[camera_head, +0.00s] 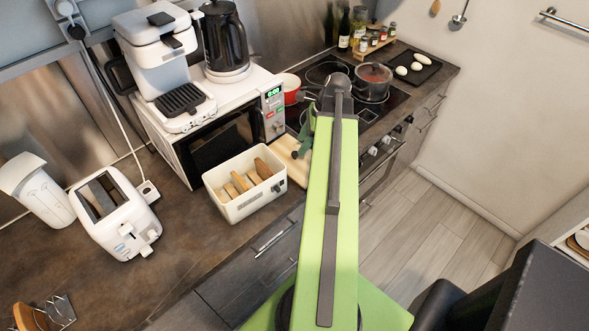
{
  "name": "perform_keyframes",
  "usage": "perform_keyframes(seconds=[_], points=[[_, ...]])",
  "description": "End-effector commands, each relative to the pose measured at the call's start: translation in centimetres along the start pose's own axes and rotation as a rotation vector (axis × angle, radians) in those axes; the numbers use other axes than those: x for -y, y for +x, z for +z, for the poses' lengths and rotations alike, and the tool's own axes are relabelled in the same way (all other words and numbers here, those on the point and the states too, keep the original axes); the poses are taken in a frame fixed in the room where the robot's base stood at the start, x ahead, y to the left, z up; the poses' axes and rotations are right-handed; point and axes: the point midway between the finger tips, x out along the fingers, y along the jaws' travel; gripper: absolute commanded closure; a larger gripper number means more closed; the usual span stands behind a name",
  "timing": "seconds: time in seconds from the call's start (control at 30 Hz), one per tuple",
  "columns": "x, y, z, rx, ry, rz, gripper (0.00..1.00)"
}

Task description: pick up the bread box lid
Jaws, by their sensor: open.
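The cream bread box (262,206) stands without a cover on the brown counter, in front of the microwave, with several pieces of bread inside. A flat light wooden board (290,160) lies right of it, partly hidden by my arm; it may be the bread box lid, but I cannot tell for sure. My gripper (302,142) is only partly in view at the far end of my green arm, as dark green parts above or beside the board. It is open; I see nothing held. Whether it touches the board is hidden.
A white microwave (170,140) bears a coffee machine (160,65) and a kettle (224,45). A toaster (115,215) and white jug (38,190) stand left. The stove with a pot (372,84) and a red pan (291,90) lies beyond my arm. The front-left counter is mostly clear.

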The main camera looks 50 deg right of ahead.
Motion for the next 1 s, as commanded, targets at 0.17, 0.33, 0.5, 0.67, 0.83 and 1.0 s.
perform_keyframes(seconds=[0.17,0.33,0.5,0.67,0.83,1.0], points=[[0.0,0.8,0.1,0.000,0.000,0.000,0.50],[0.2,2.5,-0.2,0.000,0.000,0.000,0.50],[0.5,5.6,-0.3,0.000,-0.002,0.001,0.50],[0.5,6.1,0.0,0.000,-0.001,0.001,0.50],[0.5,5.9,0.1,0.000,-0.001,0.001,0.54],[0.5,5.9,0.1,0.000,-0.001,0.001,0.76]])
